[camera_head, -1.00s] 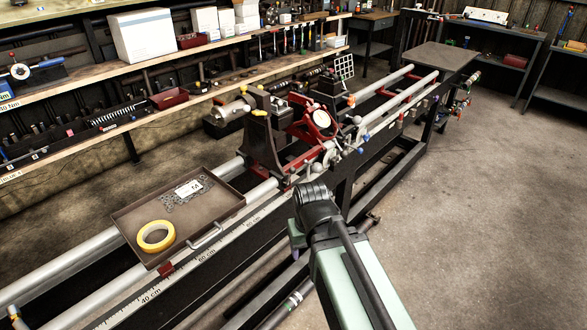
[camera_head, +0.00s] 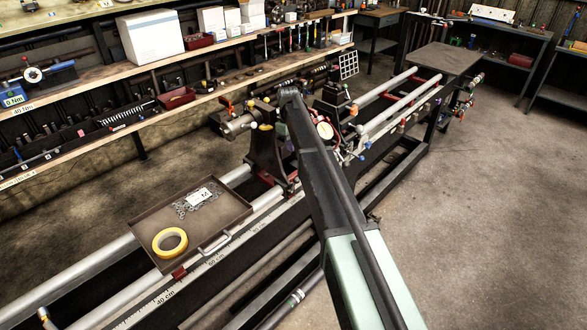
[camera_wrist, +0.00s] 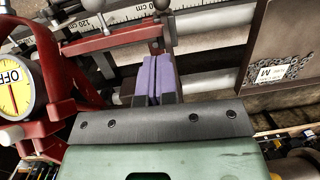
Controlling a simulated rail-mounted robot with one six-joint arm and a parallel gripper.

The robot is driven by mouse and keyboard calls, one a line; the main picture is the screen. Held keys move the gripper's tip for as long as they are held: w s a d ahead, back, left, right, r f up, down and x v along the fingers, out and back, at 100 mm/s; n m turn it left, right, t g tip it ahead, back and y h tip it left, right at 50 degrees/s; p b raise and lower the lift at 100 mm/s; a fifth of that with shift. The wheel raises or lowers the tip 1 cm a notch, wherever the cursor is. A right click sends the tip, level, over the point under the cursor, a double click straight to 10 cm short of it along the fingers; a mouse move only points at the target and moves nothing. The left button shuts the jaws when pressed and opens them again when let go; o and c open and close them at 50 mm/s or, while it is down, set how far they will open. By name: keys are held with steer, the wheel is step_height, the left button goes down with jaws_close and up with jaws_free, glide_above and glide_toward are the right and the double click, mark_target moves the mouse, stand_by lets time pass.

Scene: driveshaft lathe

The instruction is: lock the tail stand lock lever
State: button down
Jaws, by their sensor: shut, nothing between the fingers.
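The black tail stand (camera_head: 264,155) with yellow knobs stands on the rails in the head view, partly behind my arm. In the wrist view, a red lever-like bar (camera_wrist: 105,42) runs across above my gripper (camera_wrist: 158,62). A grey ball knob (camera_wrist: 160,5) tops the bar's right end, and another grey ball (camera_wrist: 157,47) sits below it. I cannot tell for certain which is the lock lever. My gripper's purple fingers are shut and empty, with their tips close to the lower ball; contact is unclear.
A yellow OFF dial (camera_wrist: 14,92) on a red frame is left of my gripper. The brown tray (camera_head: 150,222) holds washers and yellow tape (camera_head: 170,242) on the rails. The workbench shelf (camera_head: 75,142) runs behind. Open floor (camera_head: 480,220) lies to the right.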

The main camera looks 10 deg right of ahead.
steer(key=shift+f, duration=0.1)
steer(key=b, duration=1)
glide_above(294, 185)
steer(key=w, duration=0.2)
step_height(294, 185, down, 10)
steer(key=shift+d, duration=0.1)
steer(key=shift+s, duration=0.1)
